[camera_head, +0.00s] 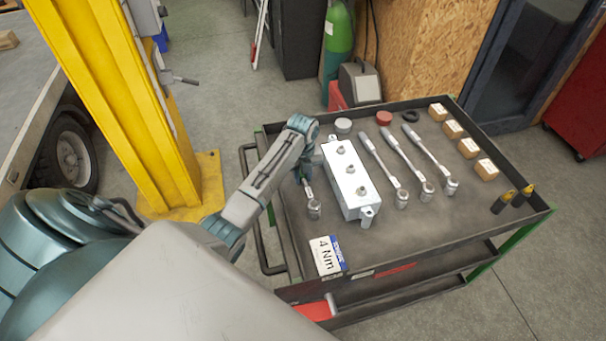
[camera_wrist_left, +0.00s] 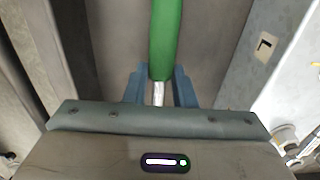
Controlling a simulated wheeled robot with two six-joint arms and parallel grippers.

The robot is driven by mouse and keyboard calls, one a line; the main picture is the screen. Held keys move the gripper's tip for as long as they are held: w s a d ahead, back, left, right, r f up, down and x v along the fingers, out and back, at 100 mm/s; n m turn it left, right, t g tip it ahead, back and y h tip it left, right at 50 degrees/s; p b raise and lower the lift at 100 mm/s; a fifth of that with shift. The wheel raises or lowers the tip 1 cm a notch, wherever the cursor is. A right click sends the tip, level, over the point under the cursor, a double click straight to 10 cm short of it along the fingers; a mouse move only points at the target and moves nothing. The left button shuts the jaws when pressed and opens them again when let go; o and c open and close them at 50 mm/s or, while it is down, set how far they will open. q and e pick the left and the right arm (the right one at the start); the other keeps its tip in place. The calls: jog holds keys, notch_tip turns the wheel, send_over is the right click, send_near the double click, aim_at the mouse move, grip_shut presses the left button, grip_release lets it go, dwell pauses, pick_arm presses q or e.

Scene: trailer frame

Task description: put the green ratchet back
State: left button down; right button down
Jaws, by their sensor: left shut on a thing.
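The green ratchet (camera_wrist_left: 166,38) has a green handle and a silver shank in the left wrist view. My left gripper (camera_wrist_left: 160,88) is shut on it, with one blue-grey finger on each side near where the handle meets the shank. In the head view my left gripper (camera_head: 304,174) is over the cart's left side, left of the white box. A silver ratchet head (camera_head: 314,209) shows just below it; my arm hides the handle there. I cannot tell whether the ratchet touches the cart top. My right gripper is not in view.
On the dark cart (camera_head: 420,226), a white box (camera_head: 350,182) with studs stands close right of my gripper. Several silver ratchets (camera_head: 384,167) lie right of it. A "4 Nm" card (camera_head: 326,256) lies in front. A yellow post (camera_head: 125,100) stands left of my arm.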

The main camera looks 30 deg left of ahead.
aim_at(303, 176)
pick_arm(q)
jog(key=c, duration=1.2)
grip_release()
jog(key=shift+f, duration=0.1)
notch_tip(303, 176, up, 12)
jog(key=shift+r, duration=0.2)
jog(key=shift+w+f, duration=0.1)
